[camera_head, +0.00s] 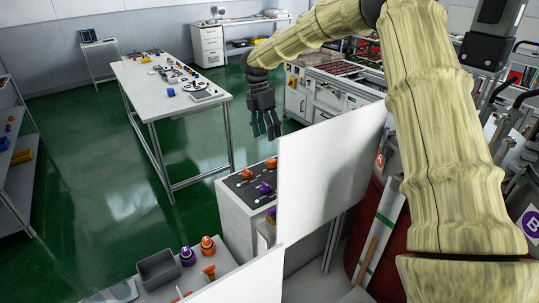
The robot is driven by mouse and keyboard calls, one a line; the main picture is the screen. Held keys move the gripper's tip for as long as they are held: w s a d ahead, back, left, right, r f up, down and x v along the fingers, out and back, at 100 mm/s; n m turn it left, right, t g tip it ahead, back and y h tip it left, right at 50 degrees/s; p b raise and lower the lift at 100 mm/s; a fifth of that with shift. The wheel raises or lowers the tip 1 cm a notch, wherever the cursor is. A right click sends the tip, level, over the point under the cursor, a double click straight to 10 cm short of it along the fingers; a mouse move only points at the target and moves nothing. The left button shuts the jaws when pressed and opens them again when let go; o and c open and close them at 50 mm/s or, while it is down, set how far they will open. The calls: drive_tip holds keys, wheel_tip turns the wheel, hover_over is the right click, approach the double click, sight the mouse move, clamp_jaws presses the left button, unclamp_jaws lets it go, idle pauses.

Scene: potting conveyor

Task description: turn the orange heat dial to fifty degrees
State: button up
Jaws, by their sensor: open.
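A white console with a dark top panel (241,186) stands at the lower middle. On it are an orange knob (271,163), which may be the heat dial, and a purple knob (265,188). Small pale marks lie beside them, too small to read. A white board hides the panel's right side. My gripper (267,132) hangs fingers down above and beyond the console, open and empty, apart from the knobs. The orange knob's setting cannot be read.
The white board (325,175) stands upright right of the console. Nearer, a bench holds a grey bin (158,269), a purple item (187,256) and an orange item (208,245). A long white table (150,95) stands at left. Green floor (95,165) is clear between.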

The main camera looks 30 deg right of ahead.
sight(271, 160)
drive_tip(key=p+x, duration=0.4)
drive_tip(key=x, duration=0.6)
drive_tip(key=shift+f+p, duration=0.2)
drive_tip(key=shift+p, duration=0.1)
drive_tip(key=c, duration=1)
drive_tip(key=shift+a, duration=0.15)
